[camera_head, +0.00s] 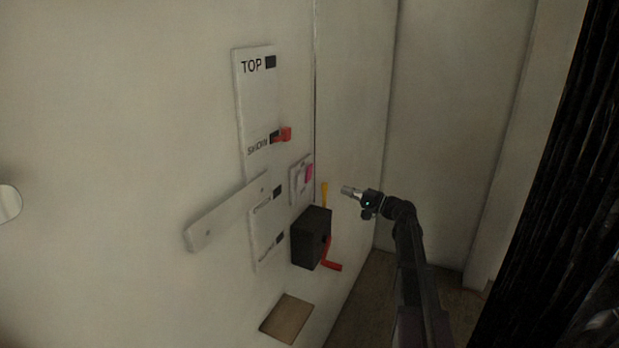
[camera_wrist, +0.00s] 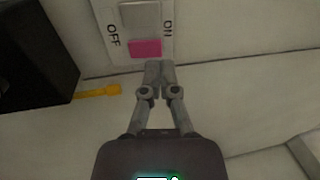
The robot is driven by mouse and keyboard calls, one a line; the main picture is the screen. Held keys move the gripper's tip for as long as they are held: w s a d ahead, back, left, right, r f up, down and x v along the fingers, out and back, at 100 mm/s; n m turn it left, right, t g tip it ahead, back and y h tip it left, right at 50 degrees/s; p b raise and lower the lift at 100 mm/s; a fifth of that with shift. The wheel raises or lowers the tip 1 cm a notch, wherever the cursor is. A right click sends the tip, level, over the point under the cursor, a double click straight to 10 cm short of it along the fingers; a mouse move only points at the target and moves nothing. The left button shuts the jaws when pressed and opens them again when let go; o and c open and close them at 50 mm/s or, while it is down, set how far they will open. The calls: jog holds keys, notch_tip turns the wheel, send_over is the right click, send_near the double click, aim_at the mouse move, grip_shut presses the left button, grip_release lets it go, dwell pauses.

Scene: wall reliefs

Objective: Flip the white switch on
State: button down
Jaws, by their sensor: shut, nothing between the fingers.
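A small white switch plate (camera_head: 297,186) with a pink square is on the wall, left of my gripper (camera_head: 347,190) in the head view. In the wrist view the plate has the words OFF on the left and ON on the right. A pale grey-white square, the white switch (camera_wrist: 139,15), sits between them, with a pink square (camera_wrist: 146,48) just below. The switch is cut by the top edge, and its tilt is unclear. My gripper (camera_wrist: 159,66) is shut and empty.
A black box (camera_head: 309,238) with a red crank (camera_head: 332,265) and a yellow lever (camera_head: 324,194) sits below the plate. A tilted grey bar (camera_head: 225,214) is at left.

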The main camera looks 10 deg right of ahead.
aim_at(298, 172)
jog(key=shift+w+a, duration=0.1)
jog(key=p+x, duration=0.2)
jog(key=x, duration=1.1)
jog(key=shift+w+a+r, duration=0.1)
jog(key=shift+w+a, duration=0.1)
jog(key=shift+a, duration=0.05)
jog(key=shift+w+a+r+p, duration=0.3)
jog(key=shift+w+a+p, duration=0.05)
jog(key=shift+a+p, duration=0.05)
jog(key=shift+f, duration=0.15)
jog(key=shift+s+d, duration=0.2)
